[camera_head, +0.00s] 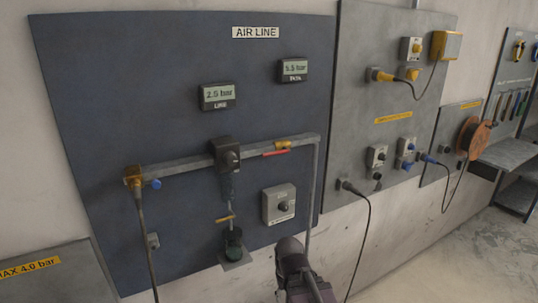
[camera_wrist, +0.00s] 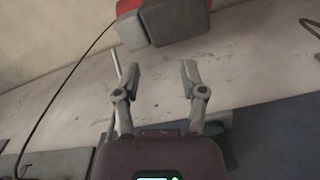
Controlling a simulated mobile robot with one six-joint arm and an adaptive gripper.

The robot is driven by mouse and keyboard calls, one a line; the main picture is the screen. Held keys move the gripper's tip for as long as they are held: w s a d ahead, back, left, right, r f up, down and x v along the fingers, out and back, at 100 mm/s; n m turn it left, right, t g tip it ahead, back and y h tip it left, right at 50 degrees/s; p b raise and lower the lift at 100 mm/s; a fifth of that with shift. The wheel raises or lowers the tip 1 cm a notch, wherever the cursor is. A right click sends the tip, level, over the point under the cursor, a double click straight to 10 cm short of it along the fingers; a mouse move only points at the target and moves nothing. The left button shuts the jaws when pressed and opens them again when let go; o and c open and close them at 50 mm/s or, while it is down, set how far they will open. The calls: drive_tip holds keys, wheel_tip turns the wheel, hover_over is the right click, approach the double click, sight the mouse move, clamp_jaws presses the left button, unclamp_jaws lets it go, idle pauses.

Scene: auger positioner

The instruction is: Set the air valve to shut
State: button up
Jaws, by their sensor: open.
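A brass valve (camera_head: 283,145) with a red lever (camera_head: 275,153) sits on the right part of the grey pipe on the blue AIR LINE panel (camera_head: 130,80). The lever lies roughly along the pipe. My gripper (camera_wrist: 160,70) is open in the wrist view, with nothing between its two fingers. Part of my arm shows at the bottom middle of the head view, below and apart from the lever; the fingers cannot be made out there. I cannot identify the valve in the wrist view.
A regulator (camera_head: 226,153), a green-bottomed bowl (camera_head: 233,240), a blue knob (camera_head: 155,184) and a switch box (camera_head: 280,204) are on the panel. Two displays, LINE (camera_head: 217,96) and TANK (camera_head: 292,70), hang above. A dark cable (camera_head: 362,240) hangs right of my arm. A grey block (camera_wrist: 175,20) is ahead of the fingers.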

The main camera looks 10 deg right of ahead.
drive_tip(key=shift+d, duration=0.2)
drive_tip(key=m+t+y+p, duration=0.75)
drive_tip(key=y+p, duration=0.75)
drive_tip(key=p, duration=0.3)
approach(271, 154)
drive_tip(key=v, duration=0.3)
drive_tip(key=shift+a, duration=0.1)
drive_tip(key=b+x, duration=0.1)
drive_tip(key=x, duration=1.2)
drive_tip(key=shift+w+a+b, duration=0.2)
drive_tip(key=shift+a+b, duration=0.1)
